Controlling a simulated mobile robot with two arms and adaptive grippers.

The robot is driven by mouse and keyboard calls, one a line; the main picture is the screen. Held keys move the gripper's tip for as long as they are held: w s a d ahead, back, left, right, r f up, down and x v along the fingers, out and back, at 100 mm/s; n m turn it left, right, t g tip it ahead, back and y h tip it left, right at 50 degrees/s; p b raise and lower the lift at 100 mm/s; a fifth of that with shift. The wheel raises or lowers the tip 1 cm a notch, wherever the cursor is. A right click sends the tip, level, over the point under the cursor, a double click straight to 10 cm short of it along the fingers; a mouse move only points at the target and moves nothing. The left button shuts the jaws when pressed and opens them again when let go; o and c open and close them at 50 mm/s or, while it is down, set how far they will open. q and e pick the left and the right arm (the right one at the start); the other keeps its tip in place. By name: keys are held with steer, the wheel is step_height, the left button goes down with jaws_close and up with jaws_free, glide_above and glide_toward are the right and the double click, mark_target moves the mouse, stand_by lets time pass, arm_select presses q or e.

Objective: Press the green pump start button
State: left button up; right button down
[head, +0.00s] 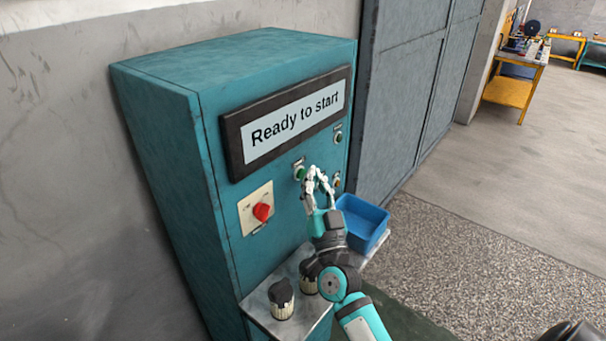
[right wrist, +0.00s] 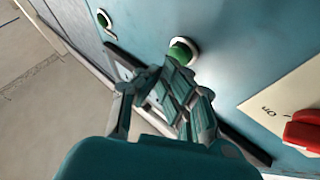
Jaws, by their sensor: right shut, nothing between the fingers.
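A teal control cabinet (head: 225,215) carries a green button (head: 300,174) in a light ring below the display; it also shows in the right wrist view (right wrist: 181,51). A second green button (head: 338,136) sits farther right, also seen in the right wrist view (right wrist: 103,19). Their labels are too small to read. My right gripper (head: 314,171) is shut and empty, its fingertips close beside the first button; it also shows in the right wrist view (right wrist: 176,78). I cannot tell whether they touch the button. My left gripper is not in view.
The display (head: 295,122) reads "Ready to start". A red rotary switch (head: 262,211) is left of my gripper. Dark-topped cylindrical parts (head: 281,298) stand on a metal ledge (head: 257,307) below. A blue bin (head: 363,222) is at the right.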

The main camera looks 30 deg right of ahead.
steer(key=shift+w+a, duration=0.15)
steer(key=shift+w, duration=0.2)
stand_by(0.6)
steer(key=shift+s, duration=0.1)
steer(key=shift+s+d+p, duration=0.3)
steer(key=shift+s, duration=0.35)
steer(key=s, duration=0.1)
steer(key=s+d, duration=0.1)
steer(key=s, duration=0.1)
steer(key=s+d, duration=0.1)
steer(key=shift+s+p, duration=0.3)
steer(key=shift+p, duration=0.1)
steer(key=shift+f, duration=0.1)
stand_by(0.8)
